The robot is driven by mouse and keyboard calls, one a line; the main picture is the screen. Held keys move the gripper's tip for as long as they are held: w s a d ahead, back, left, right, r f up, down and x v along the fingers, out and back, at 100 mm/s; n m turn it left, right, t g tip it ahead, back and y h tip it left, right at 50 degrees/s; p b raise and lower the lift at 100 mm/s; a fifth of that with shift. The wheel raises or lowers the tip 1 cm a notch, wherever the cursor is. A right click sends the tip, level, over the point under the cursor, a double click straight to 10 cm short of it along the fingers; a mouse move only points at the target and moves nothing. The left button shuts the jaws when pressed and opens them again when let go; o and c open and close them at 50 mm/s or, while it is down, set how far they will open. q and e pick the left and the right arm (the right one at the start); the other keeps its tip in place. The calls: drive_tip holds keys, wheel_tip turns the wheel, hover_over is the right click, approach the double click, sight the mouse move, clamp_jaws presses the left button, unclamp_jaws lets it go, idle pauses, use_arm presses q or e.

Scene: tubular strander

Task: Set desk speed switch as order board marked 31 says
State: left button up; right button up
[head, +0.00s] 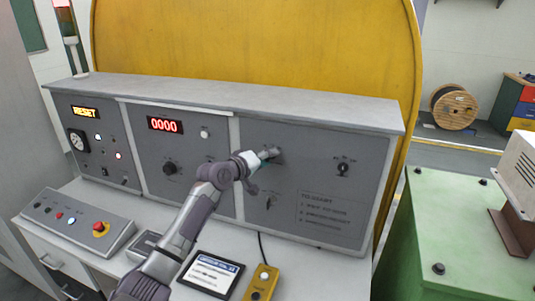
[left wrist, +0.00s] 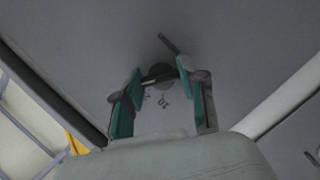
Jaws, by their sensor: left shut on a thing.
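My left gripper (head: 270,154) is up against the right panel (head: 312,165) of the grey desk. In the left wrist view, its teal-padded fingers (left wrist: 160,78) are closed on a dark switch knob (left wrist: 161,71). Small marks, including what looks like 10, show beside the knob. In the head view my gripper hides most of this knob, so its setting cannot be read. A framed sheet with a blue header (head: 212,273) lies on the desk top; its number and text are too small to read. My right gripper is not in view.
Another rotary switch (head: 343,169) sits right of my gripper, and a lower one (head: 269,202) below it. A red display (head: 165,125) reads 0000. A yellow button box (head: 262,283) and a box with a red emergency button (head: 100,228) stand on the desk.

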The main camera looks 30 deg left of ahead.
use_arm(q)
drive_tip(key=shift+m+g+y+p, duration=0.4)
drive_tip(key=shift+m+p, duration=0.4)
drive_tip(key=shift+m, duration=0.1)
drive_tip(key=shift+f, duration=0.1)
drive_tip(key=o, duration=1.1)
drive_tip(key=shift+o, duration=0.2)
drive_tip(key=shift+s, duration=0.1)
drive_tip(key=v, duration=1.1)
drive_tip(key=shift+s, duration=0.35)
drive_tip(key=shift+d, duration=0.1)
